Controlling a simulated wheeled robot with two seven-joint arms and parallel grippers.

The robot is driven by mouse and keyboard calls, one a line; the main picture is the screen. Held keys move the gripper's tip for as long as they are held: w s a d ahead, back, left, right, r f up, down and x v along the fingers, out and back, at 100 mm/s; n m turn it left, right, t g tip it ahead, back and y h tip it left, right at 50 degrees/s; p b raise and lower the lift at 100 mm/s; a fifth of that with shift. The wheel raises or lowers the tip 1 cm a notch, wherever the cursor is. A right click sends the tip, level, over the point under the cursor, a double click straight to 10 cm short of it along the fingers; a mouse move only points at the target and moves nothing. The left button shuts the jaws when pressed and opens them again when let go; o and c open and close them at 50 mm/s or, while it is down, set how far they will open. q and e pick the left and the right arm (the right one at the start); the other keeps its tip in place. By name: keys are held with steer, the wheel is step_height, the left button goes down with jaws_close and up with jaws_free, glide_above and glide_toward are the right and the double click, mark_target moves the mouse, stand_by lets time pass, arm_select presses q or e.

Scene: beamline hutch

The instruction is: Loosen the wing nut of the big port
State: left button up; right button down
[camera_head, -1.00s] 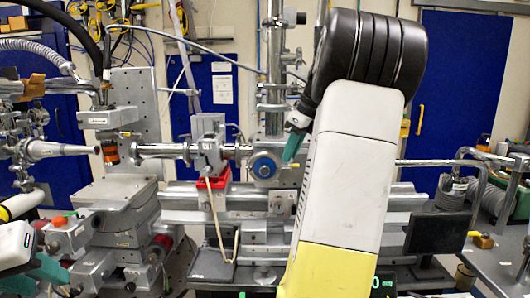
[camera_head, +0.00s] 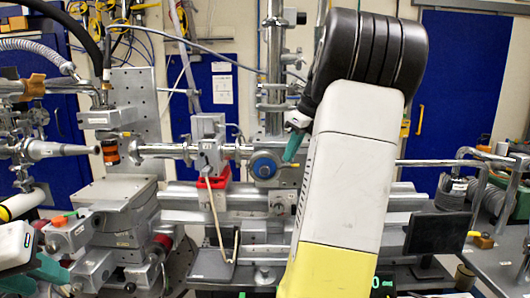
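A round blue part with a lighter centre (camera_head: 263,167) sits on the front of the metal beamline fitting near the middle of the head view. I cannot make out wings on it, so I cannot tell if it is the big port's wing nut. My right gripper (camera_head: 292,147) shows teal fingertips just right of and slightly above the blue part, and they seem apart from it. The forearm hides much of this gripper, and its opening is unclear. My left gripper (camera_head: 42,272) is low at the left edge, far from the blue part, partly cut off.
A red bracket (camera_head: 213,182) stands left of the blue part, with a pale bent rod (camera_head: 214,222) below it. Metal rails (camera_head: 240,195) run beneath. Stages and tubes crowd the left. A grey bench (camera_head: 492,262) is at the right.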

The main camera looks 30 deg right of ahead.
steer(key=shift+n, duration=0.3)
stand_by(0.5)
steer(key=n, duration=0.2)
steer(key=n+g+y, duration=0.1)
steer(key=n, duration=0.1)
steer(key=shift+w+d, duration=0.2)
steer(key=n, duration=0.2)
steer(key=n+g, duration=0.1)
steer(key=n, duration=0.1)
steer(key=n+g+y, duration=0.1)
steer(key=shift+w+d+n, duration=0.15)
steer(key=shift+w+n, duration=0.1)
steer(key=shift+n, duration=0.15)
steer(key=n+g, duration=0.1)
steer(key=n, duration=0.3)
steer(key=n+g, duration=0.1)
steer(key=n, duration=0.1)
steer(key=shift+w+f+g, duration=0.1)
steer(key=shift+w+g, duration=0.15)
steer(key=shift+g, duration=0.05)
steer(key=c, duration=1.6)
jaws_free()
steer(key=shift+c, duration=0.2)
